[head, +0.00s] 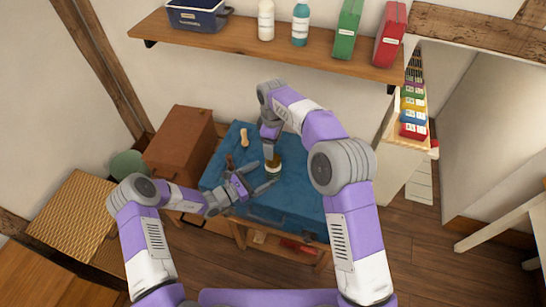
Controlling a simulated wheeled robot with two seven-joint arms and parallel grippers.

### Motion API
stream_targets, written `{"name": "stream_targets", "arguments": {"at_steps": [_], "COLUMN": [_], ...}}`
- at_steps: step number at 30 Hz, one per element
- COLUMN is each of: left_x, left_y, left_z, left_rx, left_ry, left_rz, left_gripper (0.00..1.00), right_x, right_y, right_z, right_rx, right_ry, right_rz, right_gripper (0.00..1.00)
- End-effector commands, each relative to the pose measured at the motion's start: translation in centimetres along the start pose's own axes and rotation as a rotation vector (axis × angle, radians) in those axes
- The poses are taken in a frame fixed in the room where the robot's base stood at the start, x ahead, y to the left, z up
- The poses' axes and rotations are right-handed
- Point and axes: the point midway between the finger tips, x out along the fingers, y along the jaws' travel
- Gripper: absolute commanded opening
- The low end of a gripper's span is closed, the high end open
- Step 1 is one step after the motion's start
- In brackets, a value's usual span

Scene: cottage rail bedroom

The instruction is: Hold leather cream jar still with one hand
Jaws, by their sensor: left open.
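The leather cream jar (273,169), small with a pale body and a darker top, stands on the blue case-like surface (290,206). My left gripper (259,175) is open, its two fingers spread and pointing right toward the jar. The jar is near the fingertips; I cannot tell whether they touch it. My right gripper (269,149) points down from above, right over the jar. Its fingers are too small and hidden to tell whether they are open or shut, or whether they touch the jar's top.
A light wooden-handled item (244,136) and a small brown item (229,161) lie on the blue surface. A brown case (180,143) stands to the left. A wall shelf (250,38) with bottles and boxes hangs above.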

Motion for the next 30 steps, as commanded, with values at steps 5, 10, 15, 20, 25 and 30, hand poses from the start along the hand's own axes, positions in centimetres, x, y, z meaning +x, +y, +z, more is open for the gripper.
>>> {"name": "stream_targets", "arguments": {"at_steps": [5,10,15,20,25,30], "left_x": [0.8,3.3,5.8,7.2,7.6,7.6], "left_y": [-0.1,-0.2,-0.1,-0.1,-0.1,-0.1], "left_z": [0.0,0.0,0.0,-0.1,0.0,0.0], "left_rx": [0.001,0.002,0.002,0.001,0.001,0.001], "left_ry": [0.0,-0.001,0.0,0.002,0.002,0.001], "left_rz": [-0.003,-0.005,-0.004,-0.003,-0.002,-0.002], "left_gripper": [0.94,0.94,0.94,0.94,0.94,0.94], "right_x": [0.1,0.1,0.1,0.1,0.1,0.1], "right_y": [0.0,0.0,0.0,0.0,0.0,0.0], "right_z": [0.0,0.0,0.0,0.0,0.0,0.0], "right_rx": [0.001,0.001,0.001,0.001,0.001,0.001], "right_ry": [0.0,0.0,0.0,0.0,0.0,0.0], "right_rz": [-0.001,-0.001,-0.001,-0.001,-0.001,-0.001], "right_gripper": [0.78,0.78,0.78,0.78,0.78,0.78]}}
